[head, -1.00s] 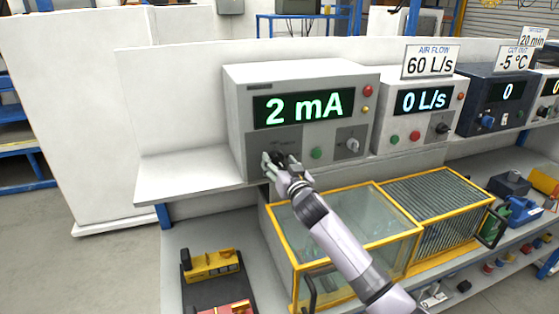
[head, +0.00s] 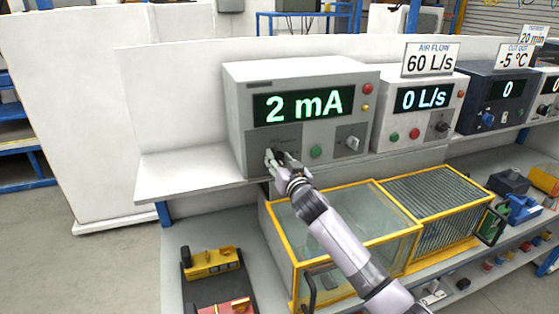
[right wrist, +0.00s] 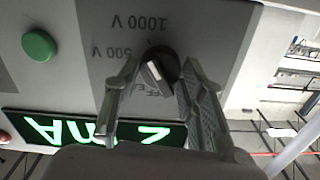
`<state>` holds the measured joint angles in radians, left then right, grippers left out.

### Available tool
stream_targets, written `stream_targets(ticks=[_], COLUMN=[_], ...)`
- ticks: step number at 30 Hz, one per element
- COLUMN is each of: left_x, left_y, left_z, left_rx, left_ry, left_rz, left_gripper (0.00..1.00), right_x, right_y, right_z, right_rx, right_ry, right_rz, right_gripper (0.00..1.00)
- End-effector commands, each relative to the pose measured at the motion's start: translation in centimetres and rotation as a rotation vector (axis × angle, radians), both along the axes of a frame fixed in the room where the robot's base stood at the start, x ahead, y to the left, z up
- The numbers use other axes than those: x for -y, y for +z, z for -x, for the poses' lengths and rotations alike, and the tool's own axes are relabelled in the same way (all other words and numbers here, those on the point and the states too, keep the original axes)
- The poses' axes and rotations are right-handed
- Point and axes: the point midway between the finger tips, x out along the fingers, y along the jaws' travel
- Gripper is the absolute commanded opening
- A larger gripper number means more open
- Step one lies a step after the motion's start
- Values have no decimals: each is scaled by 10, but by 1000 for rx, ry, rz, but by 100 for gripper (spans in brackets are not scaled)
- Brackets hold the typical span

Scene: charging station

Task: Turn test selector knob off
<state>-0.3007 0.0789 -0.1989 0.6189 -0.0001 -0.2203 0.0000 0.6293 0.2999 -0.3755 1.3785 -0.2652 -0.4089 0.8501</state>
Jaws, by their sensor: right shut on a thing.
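The test selector knob (right wrist: 162,68) is a round black knob with a pale grip on the front of the grey tester (head: 240,130). Labels around it read 1000 V, 500 V and a partly hidden OFF; the wrist picture is upside down. My right gripper (head: 274,159) is at the lower left of the tester's face and mostly hides the knob in the head view. In the right wrist view, its fingers (right wrist: 160,85) lie on both sides of the knob, shut on it. The tester's display (head: 297,105) reads 2 mA. My left gripper is out of view.
A green button (head: 316,152) and a second knob (head: 352,144) sit to the right on the same panel. A yellow-framed glass case (head: 297,262) stands below the shelf under my right arm. The shelf (head: 180,182) left of the tester is clear.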

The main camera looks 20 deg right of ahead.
Motion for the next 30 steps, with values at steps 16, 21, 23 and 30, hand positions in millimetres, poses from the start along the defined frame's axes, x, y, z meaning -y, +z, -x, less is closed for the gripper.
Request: stream_targets(ticks=[16,21,23,30], left_x=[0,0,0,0], left_y=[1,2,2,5], left_z=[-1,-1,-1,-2], left_rx=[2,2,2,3], left_ry=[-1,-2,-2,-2], left_rz=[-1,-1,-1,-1], left_gripper=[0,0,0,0], right_x=[0,0,0,0], right_y=[0,0,0,0], right_z=[0,0,0,0], right_rx=[4,8,10,18], right_ry=[0,0,0,0], right_rz=[107,237,291,520], right_gripper=[9,9,9,9])
